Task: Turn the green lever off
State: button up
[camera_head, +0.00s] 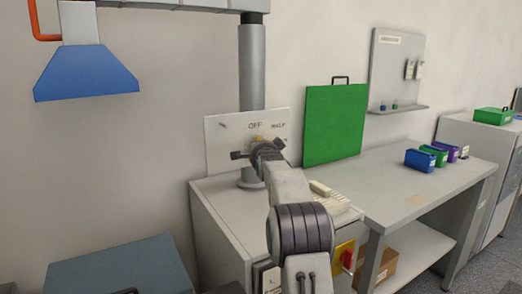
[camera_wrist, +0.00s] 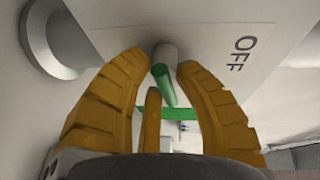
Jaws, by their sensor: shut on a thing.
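The green lever (camera_wrist: 164,86) shows in the wrist view, joined to a round grey pivot (camera_wrist: 166,54) on a pale panel (camera_wrist: 130,22). The word OFF is printed on the panel beside it. My gripper (camera_wrist: 162,64) has its yellow fingers on both sides of the lever and is shut on it. In the head view, my gripper (camera_head: 257,141) is at the panel (camera_head: 225,136), just below the OFF label. A second label, which seems to read HALF, is to its right. There my gripper hides the lever.
A grey post (camera_head: 252,70) stands behind the panel. A green case (camera_head: 335,123) stands at the back of the workbench (camera_head: 405,190), which carries several small bins. A blue hood (camera_head: 88,72) hangs at upper left. Pale blocks lie on the cabinet (camera_head: 222,205) beside my arm.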

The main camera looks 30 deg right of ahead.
grip_shut()
jog(key=shift+f, duration=0.1)
jog(key=shift+f+n+b, duration=0.1)
jog(key=shift+n+b, duration=0.2)
jog(key=shift+b, duration=0.15)
jog(key=n+b, duration=0.1)
jog(key=b, duration=0.1)
jog(key=shift+d+f+n+t+h+b, duration=0.1)
jog(key=shift+n+t+h+b, duration=0.2)
jog(key=shift+t+b, duration=0.1)
jog(key=n+b, duration=0.2)
jog(key=b, duration=0.1)
jog(key=shift+n+t+h, duration=0.3)
jog(key=shift+t, duration=0.1)
jog(key=shift+r+n+t+b, duration=0.45)
jog(key=shift+n+b, duration=0.35)
jog(key=shift+n, duration=0.2)
jog(key=shift+r, duration=0.1)
jog(key=o, duration=0.7)
grip_release()
jog(key=shift+c, duration=0.2)
